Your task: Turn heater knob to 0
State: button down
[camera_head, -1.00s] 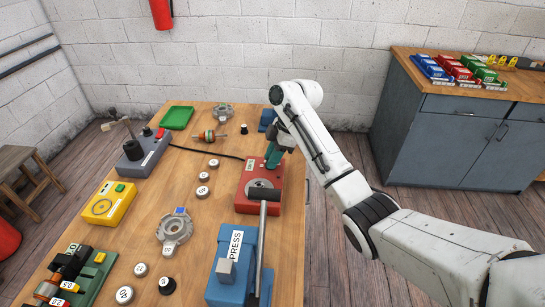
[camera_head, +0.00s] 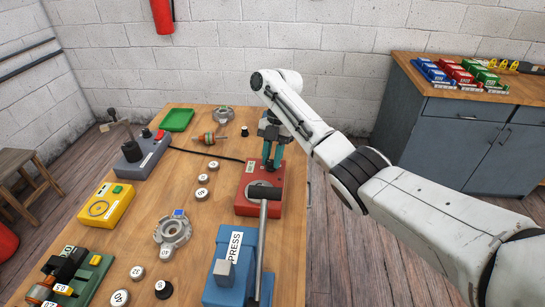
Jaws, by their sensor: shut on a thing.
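The red heater box (camera_head: 242,208) sits on the wooden bench, with a dark round plate (camera_head: 262,190) on its top. My gripper (camera_head: 271,165) points down onto the back right part of the box. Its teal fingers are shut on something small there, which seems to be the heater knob. The fingers hide the knob, so its setting cannot be read. A small pale label (camera_head: 251,166) shows on the box, left of the fingers.
The blue press (camera_head: 225,285) stands in front of the heater, and its grey lever (camera_head: 263,235) reaches up over the box's front edge. Several round weights (camera_head: 201,193), a metal housing (camera_head: 173,232) and a yellow box (camera_head: 107,207) lie to the left. A cable runs behind.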

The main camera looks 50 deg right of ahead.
jog(key=shift+w+n+g+h, duration=0.1)
jog(key=shift+n+g+h, duration=0.4)
jog(key=shift+n, duration=1.3)
jog(key=c, duration=0.9)
grip_release()
jog(key=shift+a+r, duration=0.1)
